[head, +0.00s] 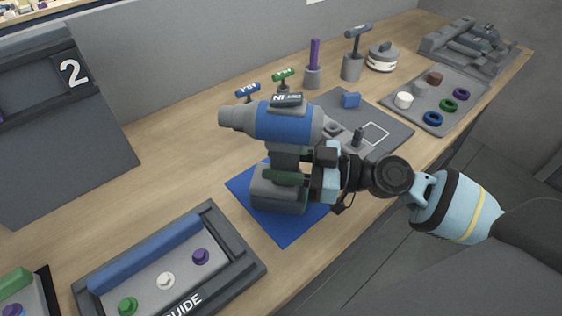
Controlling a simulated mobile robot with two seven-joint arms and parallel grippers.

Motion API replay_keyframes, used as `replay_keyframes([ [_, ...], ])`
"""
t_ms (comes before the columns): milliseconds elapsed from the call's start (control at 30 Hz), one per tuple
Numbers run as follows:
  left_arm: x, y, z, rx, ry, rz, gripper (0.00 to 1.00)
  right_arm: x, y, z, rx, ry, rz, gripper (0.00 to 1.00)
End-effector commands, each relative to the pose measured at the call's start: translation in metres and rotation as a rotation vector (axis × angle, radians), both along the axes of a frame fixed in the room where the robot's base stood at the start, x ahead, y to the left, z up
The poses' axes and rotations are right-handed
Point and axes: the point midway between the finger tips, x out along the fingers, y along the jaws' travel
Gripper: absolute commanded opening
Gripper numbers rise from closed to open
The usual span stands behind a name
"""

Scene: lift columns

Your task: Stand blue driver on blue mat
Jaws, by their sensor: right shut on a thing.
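My right gripper (318,175) comes in from the right and is shut on the driver's handle. Whether the base touches the mat or hangs just above it, I cannot tell. My left gripper is not in view.
A grey guide tray (240,270) with a blue bar and coloured knobs lies at the front left. A dark panel marked 2 (110,160) stands at the left. Behind the driver are small T-handled tools and a dark board (395,130). A tray of rings (465,85) is at the right.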

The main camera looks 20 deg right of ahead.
Motion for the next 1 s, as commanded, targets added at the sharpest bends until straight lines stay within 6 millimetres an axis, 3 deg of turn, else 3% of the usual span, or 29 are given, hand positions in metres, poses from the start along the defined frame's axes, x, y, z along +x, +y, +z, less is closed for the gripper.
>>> replay_keyframes([
  [100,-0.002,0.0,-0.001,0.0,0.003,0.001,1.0,0.0,0.0,0.001,0.002,-0.005,-0.001,0.0],
  [133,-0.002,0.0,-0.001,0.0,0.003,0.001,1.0,0.0,0.0,0.001,0.002,-0.005,-0.001,0.4],
  [300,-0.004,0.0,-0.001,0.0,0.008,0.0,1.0,0.0,0.0,0.0,0.001,-0.003,0.0,0.62],
  [667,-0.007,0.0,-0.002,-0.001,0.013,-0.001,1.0,-0.001,-0.001,-0.003,-0.002,0.004,0.0,0.62],
  [1000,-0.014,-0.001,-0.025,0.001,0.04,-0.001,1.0,-0.018,-0.031,-0.007,0.0,0.009,-0.002,0.62],
])
